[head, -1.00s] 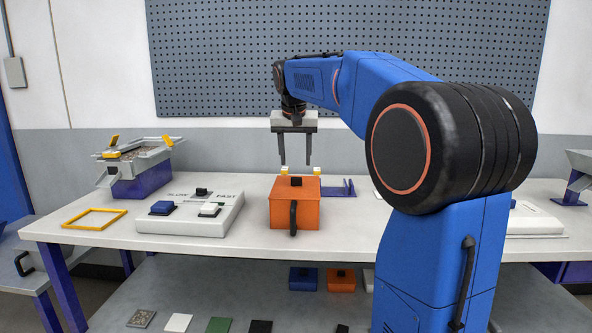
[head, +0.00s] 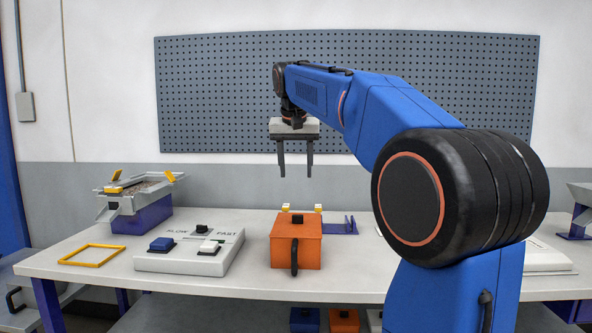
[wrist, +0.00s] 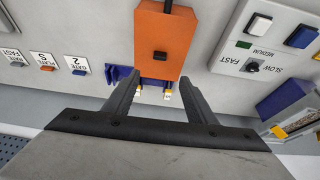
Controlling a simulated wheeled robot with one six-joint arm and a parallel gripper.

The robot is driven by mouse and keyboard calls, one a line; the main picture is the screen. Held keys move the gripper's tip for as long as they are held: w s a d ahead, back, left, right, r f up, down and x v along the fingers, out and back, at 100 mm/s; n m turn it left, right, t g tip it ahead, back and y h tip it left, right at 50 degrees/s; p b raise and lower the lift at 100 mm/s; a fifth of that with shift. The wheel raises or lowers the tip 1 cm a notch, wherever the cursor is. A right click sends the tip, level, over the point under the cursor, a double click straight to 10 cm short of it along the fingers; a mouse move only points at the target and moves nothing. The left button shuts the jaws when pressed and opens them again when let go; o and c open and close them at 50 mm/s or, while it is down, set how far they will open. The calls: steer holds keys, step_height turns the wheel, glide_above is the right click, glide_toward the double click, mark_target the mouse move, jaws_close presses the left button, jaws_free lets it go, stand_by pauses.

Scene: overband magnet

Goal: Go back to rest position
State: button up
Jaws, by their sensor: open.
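My gripper (head: 295,172) hangs pointing down in the air above the workbench, behind and above an orange box in the head view. Its two dark fingers are apart with nothing between them. The orange box (head: 296,247) stands on the bench, with a black knob on top and a black handle on its front. In the wrist view my gripper (wrist: 162,82) shows its spread fingers, with the orange box (wrist: 166,35) beyond them, apart from the fingers.
A control box (head: 190,254) with blue, white and black controls sits left of the orange box. A yellow frame (head: 93,256) and a grey-and-purple hopper unit (head: 140,212) stand further left. A blue bracket (head: 342,228) lies behind right. A pegboard (head: 400,95) covers the wall.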

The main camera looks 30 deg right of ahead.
stand_by(0.3)
steer(key=s+a+f+n, duration=0.2)
steer(key=s+a+f, duration=0.2)
steer(key=s+f, duration=0.7)
steer(key=s+a+f+n+y, duration=0.1)
steer(key=s+a+f, duration=0.4)
steer(key=s+f, duration=0.6)
steer(key=s+a+f+n+t+y, duration=0.1)
steer(key=s+a+f+n, duration=0.2)
steer(key=s+f, duration=0.8)
steer(key=shift+s+a+f+n, duration=0.35)
steer(key=shift+a+f, duration=0.4)
steer(key=shift+a, duration=0.4)
